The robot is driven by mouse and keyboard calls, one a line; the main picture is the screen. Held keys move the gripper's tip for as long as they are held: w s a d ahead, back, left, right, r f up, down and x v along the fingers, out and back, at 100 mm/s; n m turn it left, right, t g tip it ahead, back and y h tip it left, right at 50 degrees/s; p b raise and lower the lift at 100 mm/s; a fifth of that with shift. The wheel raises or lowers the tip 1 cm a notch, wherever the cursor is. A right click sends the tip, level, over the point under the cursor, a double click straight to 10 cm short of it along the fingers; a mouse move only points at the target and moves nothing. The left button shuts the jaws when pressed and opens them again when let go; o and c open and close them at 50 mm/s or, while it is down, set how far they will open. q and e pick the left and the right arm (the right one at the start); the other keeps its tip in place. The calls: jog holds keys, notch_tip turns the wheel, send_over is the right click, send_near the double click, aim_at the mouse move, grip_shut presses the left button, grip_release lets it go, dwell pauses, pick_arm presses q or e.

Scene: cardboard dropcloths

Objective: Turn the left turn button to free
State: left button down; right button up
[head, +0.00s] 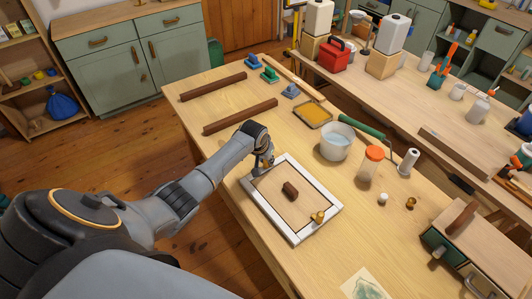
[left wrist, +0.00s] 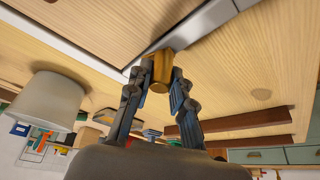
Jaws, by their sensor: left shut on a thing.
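A white frame (head: 248,191) lies on the wooden table with a tan panel (head: 277,207) inside it. A dark brown block (head: 290,191) stands on the panel. A brass turn button (head: 318,217) sits on the frame's near right side. My left gripper (head: 264,164) is at the frame's far left side. In the left wrist view, my left gripper (left wrist: 159,78) is shut on a brass turn button (left wrist: 161,69) at the frame's rail (left wrist: 197,28). The fingers mostly hide this button in the head view, so I cannot tell its exact angle. My right gripper is out of view.
Dark wooden bars (head: 240,116) lie on the far left table. A wooden box (head: 482,250) stands at right.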

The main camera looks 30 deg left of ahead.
pick_arm(q)
jog(key=shift+n+y+p, duration=0.7)
jog(key=shift+n+p, duration=0.2)
jog(key=shift+n, duration=0.8)
jog(key=c, duration=1.2)
grip_release()
jog(key=shift+o, duration=0.2)
jog(key=shift+r, duration=0.1)
jog(key=v, duration=1.1)
jog(key=shift+r, duration=0.45)
jog(key=shift+d, duration=0.1)
